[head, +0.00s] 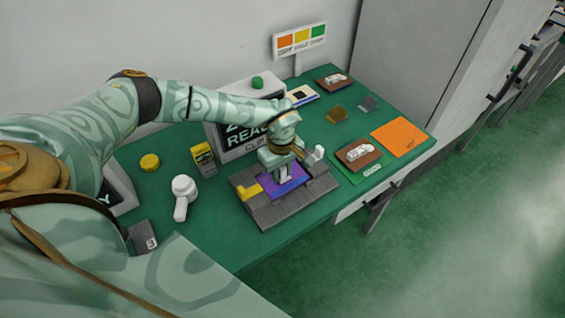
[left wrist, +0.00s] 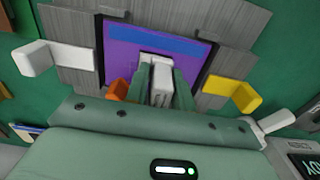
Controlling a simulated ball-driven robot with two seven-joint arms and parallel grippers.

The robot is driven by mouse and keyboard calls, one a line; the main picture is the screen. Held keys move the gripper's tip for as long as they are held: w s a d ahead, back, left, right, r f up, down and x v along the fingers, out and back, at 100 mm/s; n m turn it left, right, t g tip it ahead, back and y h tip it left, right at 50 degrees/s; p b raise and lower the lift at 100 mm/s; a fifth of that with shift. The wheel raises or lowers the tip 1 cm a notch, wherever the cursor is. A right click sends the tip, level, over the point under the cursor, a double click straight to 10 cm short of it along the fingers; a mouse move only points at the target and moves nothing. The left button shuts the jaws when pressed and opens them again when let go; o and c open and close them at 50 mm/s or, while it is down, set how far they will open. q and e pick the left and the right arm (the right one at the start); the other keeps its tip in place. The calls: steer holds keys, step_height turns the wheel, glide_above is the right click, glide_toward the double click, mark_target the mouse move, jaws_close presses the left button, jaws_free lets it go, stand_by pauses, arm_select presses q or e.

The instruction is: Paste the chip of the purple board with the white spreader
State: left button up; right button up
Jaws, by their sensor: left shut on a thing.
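The purple board (head: 272,189) lies in a grey fixture (head: 265,217) on the green table. It also shows in the left wrist view (left wrist: 130,48). My left gripper (head: 283,172) is over the board, pointing down. Its fingers (left wrist: 162,85) are shut on a white piece, which looks like the white spreader (left wrist: 161,86). The spreader's lower end is at or just above the board's middle; I cannot tell whether it touches. The chip is not clearly visible, likely hidden by the fingers. My right gripper is not in view.
The fixture has a yellow lever (head: 250,191) and a white lever (head: 318,154). An orange sheet (head: 402,136) and a brown board (head: 358,154) lie to the right. A display box stands behind.

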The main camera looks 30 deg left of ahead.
arm_select(q)
steer(key=shift+w+f, duration=0.1)
steer(key=shift+w, duration=0.35)
step_height(320, 180, up, 9)
steer(key=p, duration=0.7)
steer(key=shift+s, duration=0.1)
